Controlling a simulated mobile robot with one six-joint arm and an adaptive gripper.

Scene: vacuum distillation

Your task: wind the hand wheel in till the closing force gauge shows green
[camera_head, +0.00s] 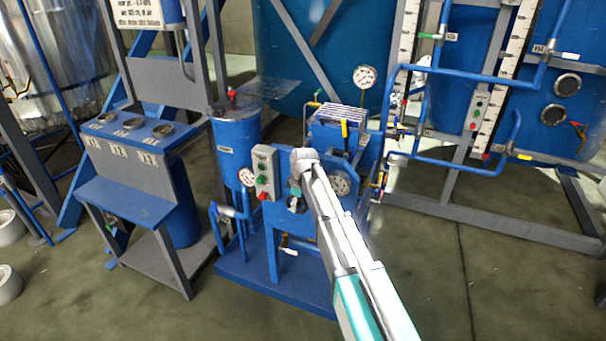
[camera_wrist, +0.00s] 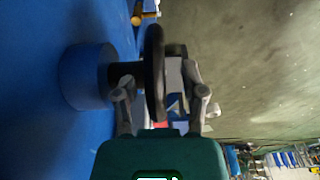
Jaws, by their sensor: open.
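In the wrist view the hand wheel (camera_wrist: 155,72) is a dark disc seen nearly edge-on, on a short dark shaft from a blue round boss (camera_wrist: 86,76). My gripper (camera_wrist: 162,88) is open, with one finger on each side of the wheel's rim; I cannot tell whether either touches it. In the head view my gripper (camera_head: 296,196) is at the front of the blue machine, and my arm mostly hides the wheel there. A round dial (camera_head: 341,184) sits right of my arm, partly covered. I cannot read its needle or tell whether it is the closing force gauge.
A switch box (camera_head: 264,172) with green and red buttons stands left of my gripper. White dials show at left (camera_head: 246,177) and above (camera_head: 365,77). A blue console (camera_head: 128,145) stands further left. Pipes and a frame fill the right; the floor (camera_head: 480,285) at front right is clear.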

